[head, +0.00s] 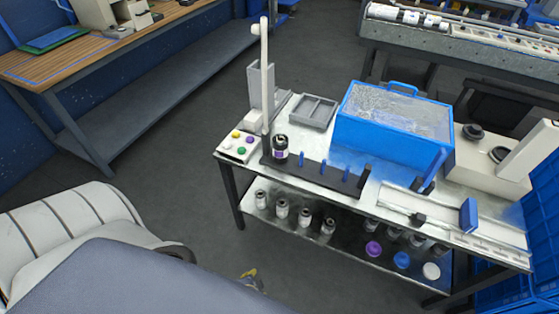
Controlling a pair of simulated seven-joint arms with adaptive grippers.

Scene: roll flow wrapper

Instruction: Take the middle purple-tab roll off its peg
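A small black-and-white roll with a purple patch (281,148) stands upright at the left end of a dark rack bar (310,173) on the white table. Several blue pegs (320,169) stand bare along the bar to its right. Several small pale rolls (282,208) stand on the lower shelf; their tab colours are too small to tell. A purple disc (373,249) lies on that shelf toward the right. Which roll is the middle purple-tab one I cannot tell. Neither of my grippers is in view.
A panel with coloured buttons (239,147) sits at the table's left end, near a tall white post (264,75). A grey tray (313,112) and a blue box with a clear lid (393,120) stand behind the rack. A rail (430,215) lies right.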

